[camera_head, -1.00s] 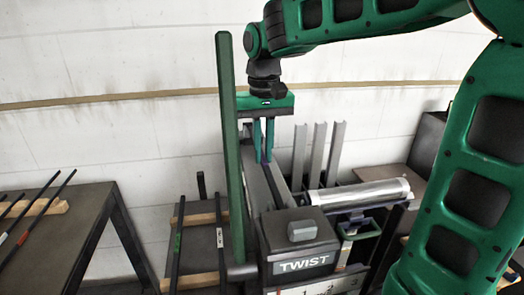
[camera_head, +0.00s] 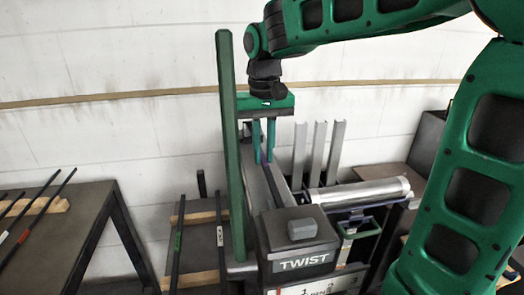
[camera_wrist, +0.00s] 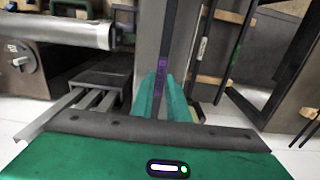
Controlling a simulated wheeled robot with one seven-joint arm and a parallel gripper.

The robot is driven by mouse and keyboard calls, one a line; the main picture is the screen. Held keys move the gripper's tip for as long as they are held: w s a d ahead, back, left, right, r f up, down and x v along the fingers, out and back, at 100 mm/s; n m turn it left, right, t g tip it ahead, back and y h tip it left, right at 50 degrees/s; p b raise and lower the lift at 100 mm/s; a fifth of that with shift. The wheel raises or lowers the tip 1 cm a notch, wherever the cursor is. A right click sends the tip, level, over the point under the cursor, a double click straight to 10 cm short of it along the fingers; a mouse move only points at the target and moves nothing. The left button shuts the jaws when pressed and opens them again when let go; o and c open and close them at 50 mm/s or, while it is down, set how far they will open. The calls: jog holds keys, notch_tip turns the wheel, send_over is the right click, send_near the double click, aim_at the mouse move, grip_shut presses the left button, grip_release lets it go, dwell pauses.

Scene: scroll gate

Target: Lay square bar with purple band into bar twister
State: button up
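The dark square bar with the purple band (camera_wrist: 160,78) lies lengthwise along the bed of the bar twister. Its band shows between my fingers in the wrist view, and its dark length (camera_head: 273,186) runs toward the TWIST head in the head view. The bar twister (camera_head: 300,262) has a grey box with a knob and a TWIST label. My gripper (camera_head: 263,160) points down over the bed, one finger on each side of the bar. The fingers look slightly parted from it, and they also show in the wrist view (camera_wrist: 160,100). The bar's end at the head is hidden.
A tall green post (camera_head: 231,150) stands close left of my gripper. Other dark bars lie on a wooden rack (camera_head: 203,217) and on a left table (camera_head: 75,225).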

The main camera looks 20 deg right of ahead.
jog(key=o, duration=0.3)
notch_tip(320, 180, up, 11)
jog(key=shift+f, duration=0.1)
dwell(0.4)
dwell(0.4)
jog(key=s+d+f+m, duration=0.1)
jog(key=s+d+f, duration=0.4)
jog(key=s+f, duration=0.2)
jog(key=s+d+f+m, duration=0.1)
jog(key=s+d+f, duration=0.5)
jog(key=s, duration=0.3)
jog(key=s+d+f+m, duration=0.2)
jog(key=s+d+f, duration=0.4)
jog(key=s+f, duration=0.2)
jog(key=shift+s+d, duration=0.2)
jog(key=shift+s, duration=0.05)
